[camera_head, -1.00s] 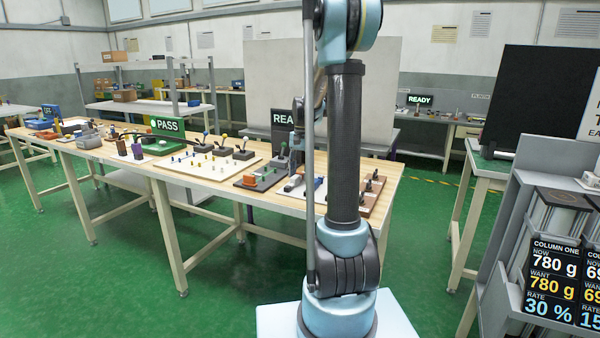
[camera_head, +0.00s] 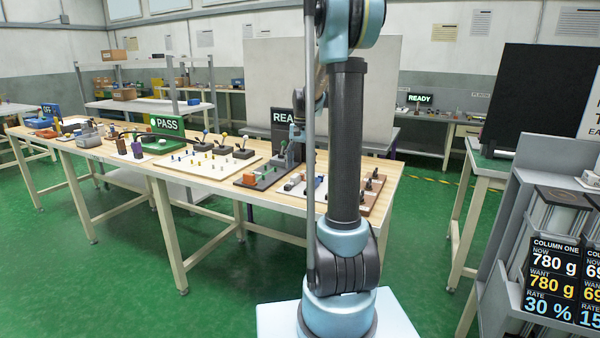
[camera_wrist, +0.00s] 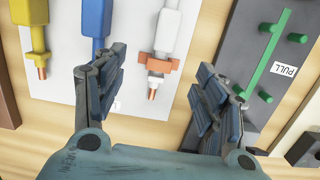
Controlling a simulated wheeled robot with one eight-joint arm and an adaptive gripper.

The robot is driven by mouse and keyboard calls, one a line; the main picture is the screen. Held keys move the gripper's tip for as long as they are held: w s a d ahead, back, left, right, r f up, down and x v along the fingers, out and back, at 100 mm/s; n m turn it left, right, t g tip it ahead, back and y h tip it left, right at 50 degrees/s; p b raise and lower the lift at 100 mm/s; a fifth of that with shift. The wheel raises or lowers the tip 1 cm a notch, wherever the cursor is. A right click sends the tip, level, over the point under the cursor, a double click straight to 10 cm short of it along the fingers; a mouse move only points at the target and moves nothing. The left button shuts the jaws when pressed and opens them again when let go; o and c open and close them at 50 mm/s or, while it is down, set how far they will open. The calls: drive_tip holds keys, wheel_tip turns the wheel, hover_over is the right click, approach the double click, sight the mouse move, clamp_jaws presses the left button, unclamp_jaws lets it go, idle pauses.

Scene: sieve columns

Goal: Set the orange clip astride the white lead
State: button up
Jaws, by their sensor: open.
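The orange clip (camera_wrist: 145,59) lies across the white lead (camera_wrist: 166,28) in the wrist view, orange showing on both sides and white between. It appears astride the lead, above its copper tip (camera_wrist: 152,92). I cannot see whether it is fully seated. My gripper (camera_wrist: 160,72) is open, its fingers apart on either side of the clip and lead in the picture, with nothing held. The left finger hides the lower end of the blue lead (camera_wrist: 95,18). In the head view the clip is too small to make out.
The yellow lead (camera_wrist: 32,15) lies left of the blue one on the white board (camera_wrist: 65,80). A dark block with a green handle (camera_wrist: 272,45) and a PULL label stands right. In the head view, other boards and fixtures line the wooden bench (camera_head: 130,172).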

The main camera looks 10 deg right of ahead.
wheel_tip(320, 180, up, 9)
drive_tip(key=s+n+t, duration=0.1)
drive_tip(key=s+n, duration=0.1)
drive_tip(key=s, duration=0.8)
drive_tip(key=s+f+n+t, duration=0.1)
drive_tip(key=s+f+n, duration=0.1)
drive_tip(key=s+f, duration=0.7)
drive_tip(key=s+f+n+t, duration=0.1)
drive_tip(key=s+f+n, duration=0.2)
drive_tip(key=s+f, duration=0.6)
drive_tip(key=s, duration=0.7)
drive_tip(key=shift+n+h, duration=0.3)
drive_tip(key=shift+h, duration=0.1)
drive_tip(key=shift+f, duration=0.1)
